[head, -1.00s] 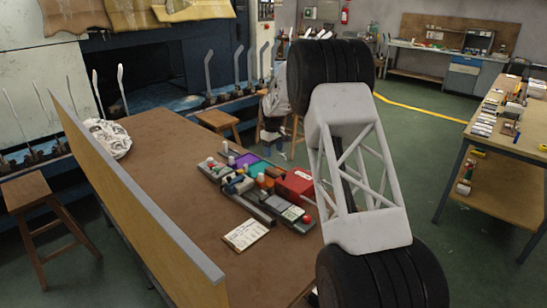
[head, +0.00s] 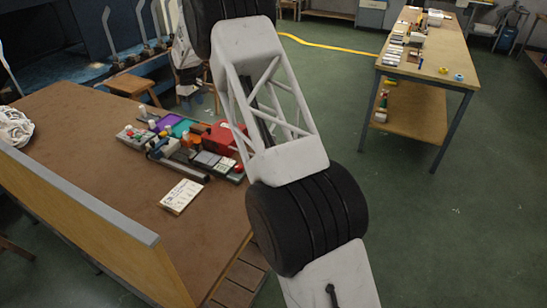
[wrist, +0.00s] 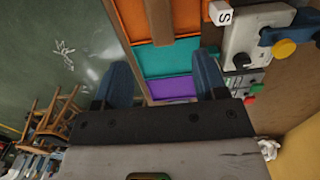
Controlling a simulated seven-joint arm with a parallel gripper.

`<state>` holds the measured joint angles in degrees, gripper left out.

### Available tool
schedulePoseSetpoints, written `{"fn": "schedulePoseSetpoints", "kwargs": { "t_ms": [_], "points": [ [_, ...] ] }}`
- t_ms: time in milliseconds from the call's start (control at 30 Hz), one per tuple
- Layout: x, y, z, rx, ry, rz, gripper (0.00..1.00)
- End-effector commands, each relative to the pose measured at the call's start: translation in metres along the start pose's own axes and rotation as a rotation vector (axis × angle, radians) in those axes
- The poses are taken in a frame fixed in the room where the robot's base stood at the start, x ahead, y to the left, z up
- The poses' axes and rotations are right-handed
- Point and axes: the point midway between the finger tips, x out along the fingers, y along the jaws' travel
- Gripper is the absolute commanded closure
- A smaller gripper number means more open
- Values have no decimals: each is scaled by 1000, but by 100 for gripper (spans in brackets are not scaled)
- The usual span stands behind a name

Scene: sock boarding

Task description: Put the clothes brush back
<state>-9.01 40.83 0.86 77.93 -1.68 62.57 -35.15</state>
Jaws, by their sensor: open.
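My gripper (wrist: 162,78) shows in the wrist view with its two blue fingers spread apart and nothing between them. It is over a row of coloured compartments: orange (wrist: 128,20), teal (wrist: 165,59) and purple (wrist: 172,87). A brown wooden bar (wrist: 158,16) lies across the orange one at the top edge; I cannot tell whether it is the clothes brush. In the head view the compartments are part of a cluttered group on the brown table (head: 90,130), with purple (head: 163,119) and teal (head: 183,127) showing. My gripper is out of the head view.
A red box (head: 228,138) and a white card (head: 181,196) are on the table. A wooden panel (head: 80,215) edges the table.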

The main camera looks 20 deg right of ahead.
Motion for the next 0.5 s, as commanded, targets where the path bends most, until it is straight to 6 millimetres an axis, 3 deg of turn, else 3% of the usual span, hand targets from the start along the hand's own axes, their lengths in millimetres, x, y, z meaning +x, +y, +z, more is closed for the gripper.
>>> {"fn": "schedulePoseSetpoints", "kwargs": {
  "t_ms": [267, 500],
  "points": [
    [-26, -7, 21, 29, 10, 6, 35],
    [-68, -23, 63, 82, 25, 14, 35]
  ]
}}
